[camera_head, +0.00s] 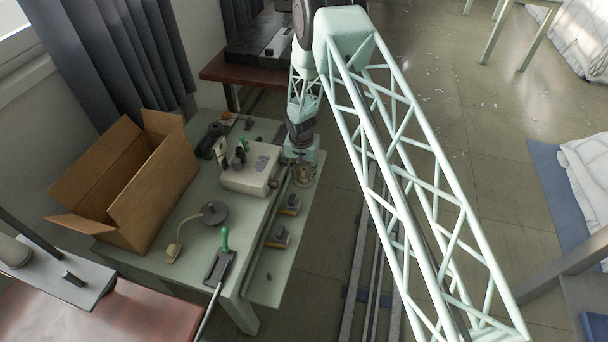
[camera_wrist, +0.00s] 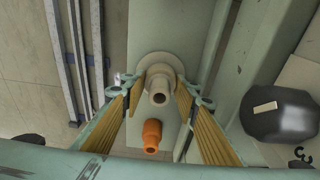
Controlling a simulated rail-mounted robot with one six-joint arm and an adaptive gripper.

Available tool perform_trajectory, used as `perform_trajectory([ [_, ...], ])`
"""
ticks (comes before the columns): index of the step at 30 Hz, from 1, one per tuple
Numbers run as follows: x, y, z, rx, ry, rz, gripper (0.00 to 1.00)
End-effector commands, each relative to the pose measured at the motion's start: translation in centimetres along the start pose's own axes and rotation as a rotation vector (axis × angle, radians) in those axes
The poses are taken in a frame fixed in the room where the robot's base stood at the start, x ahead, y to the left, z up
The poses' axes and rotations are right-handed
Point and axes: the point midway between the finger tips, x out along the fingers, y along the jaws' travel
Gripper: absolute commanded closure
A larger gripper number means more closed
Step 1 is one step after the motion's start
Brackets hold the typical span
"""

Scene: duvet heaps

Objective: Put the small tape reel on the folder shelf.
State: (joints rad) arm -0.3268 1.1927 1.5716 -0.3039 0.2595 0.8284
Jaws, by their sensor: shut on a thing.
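My gripper (camera_head: 303,172) hangs at the far end of the narrow green ledge (camera_head: 262,292) along the right side of the table. This ledge may be the folder shelf; no label shows. In the wrist view my gripper (camera_wrist: 158,93) has its two fingers on either side of a beige flanged spool (camera_wrist: 160,68), which looks like the small tape reel, and is shut on it. The spool also shows pale below my gripper in the head view (camera_head: 304,181). The green surface lies behind it; I cannot tell whether they touch.
An orange nozzle-like piece (camera_wrist: 152,135) shows between the fingers. Dark-and-tan items (camera_head: 290,205) sit along the ledge. The table holds a cream box-like device (camera_head: 250,170), a dark disc (camera_head: 213,212) and an open cardboard box (camera_head: 150,190). Floor rails (camera_head: 371,270) run to the right.

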Motion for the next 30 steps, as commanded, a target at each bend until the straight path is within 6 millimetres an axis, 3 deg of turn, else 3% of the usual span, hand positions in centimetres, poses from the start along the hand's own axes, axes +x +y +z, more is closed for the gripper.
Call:
perform_trajectory([
  [6, 0.3, 0.0, 0.1, 0.0, 0.0, 0.0, 0.82],
  [7, 0.3, 0.0, 0.1, 0.0, 0.0, 0.0, 0.71],
  [12, 0.2, 0.0, 0.1, 0.0, 0.0, 0.0, 0.58],
  [30, -0.7, 0.0, -0.1, 0.0, 0.001, -0.001, 0.58],
])
